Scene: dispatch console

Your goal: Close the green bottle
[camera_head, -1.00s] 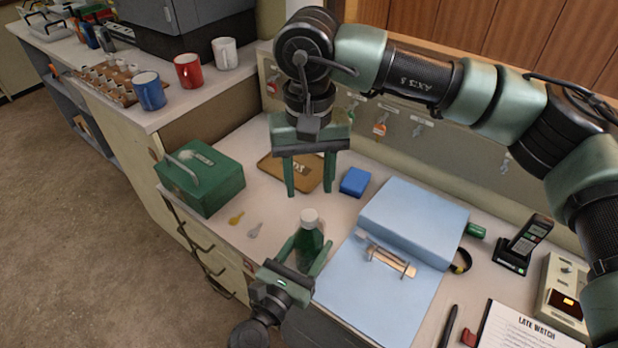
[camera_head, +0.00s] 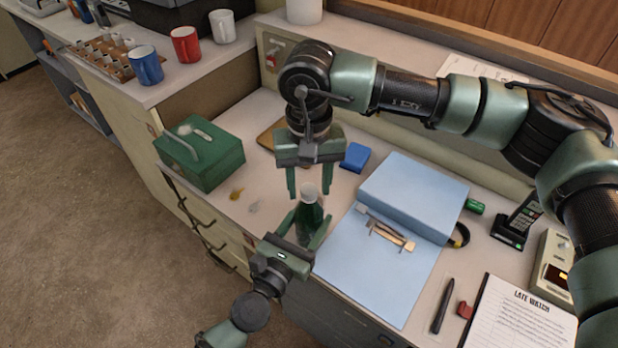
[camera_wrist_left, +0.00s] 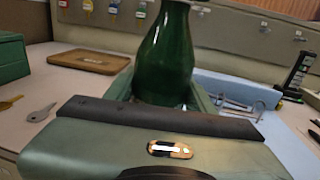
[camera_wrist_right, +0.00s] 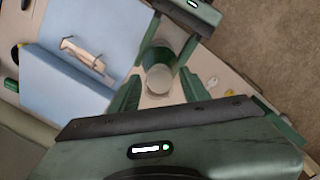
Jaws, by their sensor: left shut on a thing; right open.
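The green bottle (camera_head: 309,217) stands upright near the front edge of the desk. A white cap (camera_head: 309,191) sits at its top; whether it is seated tight I cannot tell. My left gripper (camera_head: 303,226) is shut around the bottle's body, and the left wrist view shows the bottle (camera_wrist_left: 166,60) between its fingers. My right gripper (camera_head: 306,192) points down just above the cap, with its fingers open. In the right wrist view the white cap (camera_wrist_right: 159,79) lies between and beyond the open fingertips (camera_wrist_right: 158,92).
A green cash box (camera_head: 205,157) and two keys (camera_head: 237,193) lie left of the bottle. A blue binder (camera_head: 412,195) lies close on the right. A blue box (camera_head: 355,157) and brown tray (camera_head: 268,138) are behind. A clipboard (camera_head: 522,320) lies far right.

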